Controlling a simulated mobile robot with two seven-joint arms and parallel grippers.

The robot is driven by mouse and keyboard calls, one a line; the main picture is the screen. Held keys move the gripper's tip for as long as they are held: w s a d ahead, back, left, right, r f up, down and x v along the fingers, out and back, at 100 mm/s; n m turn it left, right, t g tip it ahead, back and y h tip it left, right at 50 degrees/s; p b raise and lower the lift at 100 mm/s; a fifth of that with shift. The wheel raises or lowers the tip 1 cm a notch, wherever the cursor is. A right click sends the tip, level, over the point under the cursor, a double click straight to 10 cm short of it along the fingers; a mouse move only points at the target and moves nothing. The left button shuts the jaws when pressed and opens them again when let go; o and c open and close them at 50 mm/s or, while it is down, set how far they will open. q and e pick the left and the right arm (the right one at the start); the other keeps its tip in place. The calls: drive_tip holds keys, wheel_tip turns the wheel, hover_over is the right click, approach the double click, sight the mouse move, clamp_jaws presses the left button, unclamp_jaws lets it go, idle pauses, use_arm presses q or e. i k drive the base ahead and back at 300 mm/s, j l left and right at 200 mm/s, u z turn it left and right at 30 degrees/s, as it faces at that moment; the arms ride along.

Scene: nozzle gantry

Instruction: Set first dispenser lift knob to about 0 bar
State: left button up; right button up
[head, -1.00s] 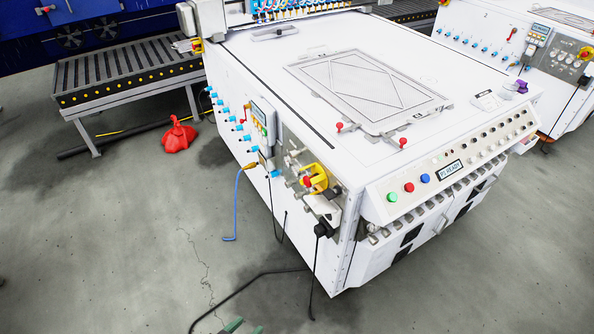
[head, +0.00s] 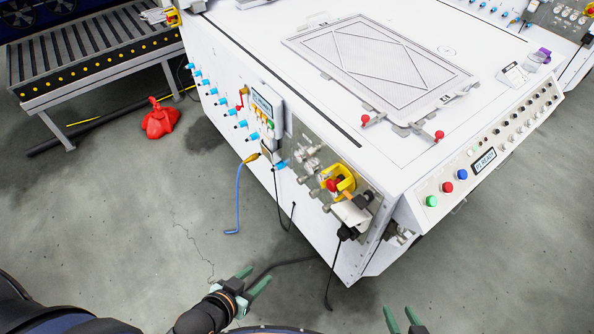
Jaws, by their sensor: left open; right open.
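The white machine (head: 230,40) stands ahead, with small round knobs in rows on its sloped control panel (head: 500,130) at right. Its left side carries blue fittings (head: 240,124) and a recessed panel with metal gauges or knobs (head: 309,150). I cannot tell which one is the first dispenser lift knob; no label or bar scale is readable. My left gripper (head: 252,278) is open and empty, low in front of the machine's left side and apart from it. My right gripper (head: 400,316) is open and empty at the bottom edge, mostly cut off.
A yellow-and-red switch (head: 339,181) juts from the machine's side. A blue hose (head: 238,195) and black cables hang to the floor. A red object (head: 160,119) lies on the floor near a roller conveyor (head: 95,60).

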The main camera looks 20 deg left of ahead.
sight(301, 180)
drive_tip(key=i+j+z, duration=0.25)
drive_tip(key=j, duration=0.65)
drive_tip(key=i+j+z, duration=0.1)
drive_tip(key=j+z, duration=0.15)
drive_tip(key=j, duration=0.65)
drive_tip(key=j+z, duration=0.2)
drive_tip(key=j, duration=0.7)
drive_tip(key=i, duration=0.05)
